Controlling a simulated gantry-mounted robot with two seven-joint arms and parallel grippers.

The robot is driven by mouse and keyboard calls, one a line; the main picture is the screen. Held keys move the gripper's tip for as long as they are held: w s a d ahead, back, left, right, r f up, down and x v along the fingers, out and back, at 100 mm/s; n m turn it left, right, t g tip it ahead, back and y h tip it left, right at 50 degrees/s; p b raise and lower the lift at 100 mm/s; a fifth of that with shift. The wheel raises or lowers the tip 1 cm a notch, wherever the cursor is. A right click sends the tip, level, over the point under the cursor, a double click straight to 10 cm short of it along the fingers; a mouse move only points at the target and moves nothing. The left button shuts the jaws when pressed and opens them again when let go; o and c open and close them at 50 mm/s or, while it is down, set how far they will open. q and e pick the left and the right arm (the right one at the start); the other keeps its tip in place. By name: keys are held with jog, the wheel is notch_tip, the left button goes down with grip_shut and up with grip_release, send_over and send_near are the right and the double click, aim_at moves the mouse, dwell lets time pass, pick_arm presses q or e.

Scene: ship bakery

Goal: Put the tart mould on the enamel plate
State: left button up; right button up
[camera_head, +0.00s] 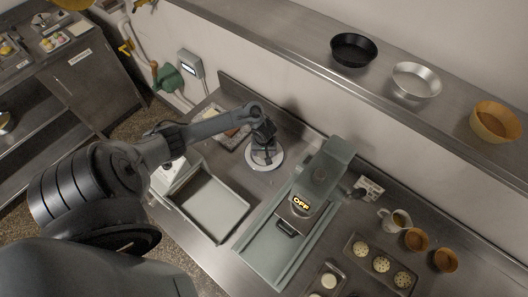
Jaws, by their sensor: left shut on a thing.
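My left gripper (265,147) points down over a round white plate (276,164), which looks like the enamel plate, on the steel counter. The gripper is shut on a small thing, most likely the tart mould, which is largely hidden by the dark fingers. I cannot tell whether it touches the plate. My right gripper is not in view.
A grey machine (320,170) marked OFF stands right of the plate. An empty grey tray (210,204) is in front of it, and a tray with small items (233,133) is behind left. Bowls, including a black one (353,49), stand on the wall shelf.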

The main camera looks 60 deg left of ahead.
aim_at(264, 157)
pick_arm(q)
jog(key=shift+f, duration=0.15)
jog(key=o, duration=0.7)
jog(key=shift+o, duration=0.2)
notch_tip(264, 157, up, 12)
jog(key=d+p, duration=0.1)
jog(key=p, duration=0.4)
jog(key=shift+s+d+p, duration=0.15)
jog(key=shift+s+p, duration=0.2)
jog(key=shift+p, duration=0.05)
